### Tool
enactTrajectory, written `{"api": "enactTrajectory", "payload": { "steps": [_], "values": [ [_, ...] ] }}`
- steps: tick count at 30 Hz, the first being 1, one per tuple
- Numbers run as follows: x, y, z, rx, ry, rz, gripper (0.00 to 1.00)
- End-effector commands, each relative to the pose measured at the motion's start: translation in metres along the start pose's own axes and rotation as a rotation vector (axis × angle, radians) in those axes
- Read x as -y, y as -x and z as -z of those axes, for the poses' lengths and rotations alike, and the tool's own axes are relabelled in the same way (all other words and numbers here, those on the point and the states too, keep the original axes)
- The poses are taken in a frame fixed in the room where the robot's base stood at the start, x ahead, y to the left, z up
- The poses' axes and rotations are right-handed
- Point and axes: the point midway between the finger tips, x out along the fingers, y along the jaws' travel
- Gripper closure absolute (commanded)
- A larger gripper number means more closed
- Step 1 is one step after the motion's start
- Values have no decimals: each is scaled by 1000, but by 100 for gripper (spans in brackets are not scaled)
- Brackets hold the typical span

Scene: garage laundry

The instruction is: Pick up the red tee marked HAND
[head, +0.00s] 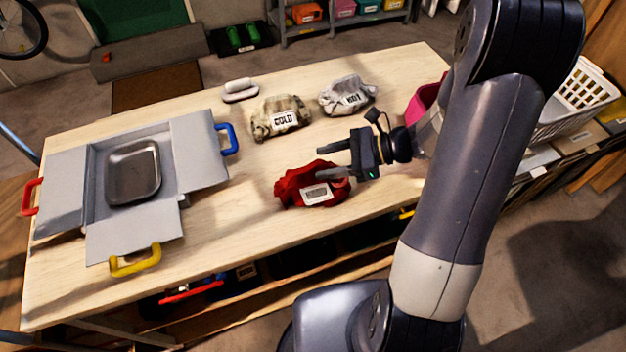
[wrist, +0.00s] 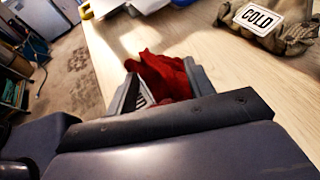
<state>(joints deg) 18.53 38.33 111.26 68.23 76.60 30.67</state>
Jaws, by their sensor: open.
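The red tee (head: 292,188) lies crumpled on the wooden table near its front edge, with a white label whose word is too small to read. My gripper (head: 320,162) is open and empty above its right part, fingers pointing left in the head view. In the wrist view the red tee (wrist: 165,72) shows between and beyond the two fingertips (wrist: 162,82). A strip of its white label shows beside the left finger; the rest is hidden. I cannot tell whether the fingers touch the cloth.
A camouflage garment marked COLD (head: 268,131) and a grey-white garment with a label (head: 339,88) lie behind. A grey folding station (head: 196,150) with a metal tray (head: 133,172) stands left. A pink bin (head: 423,99) is right. Bare wood (head: 225,235) lies left of the tee.

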Motion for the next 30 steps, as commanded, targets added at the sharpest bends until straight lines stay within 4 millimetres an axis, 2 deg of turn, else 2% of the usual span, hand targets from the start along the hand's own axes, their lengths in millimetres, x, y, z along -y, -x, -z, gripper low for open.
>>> {"api": "enactTrajectory", "payload": {
  "steps": [4,11,30],
  "values": [
    [0,-12,0,-1,1,-1,50],
    [0,-13,0,-1,1,1,50],
    [0,-13,0,-1,1,1,100]
  ]
}}
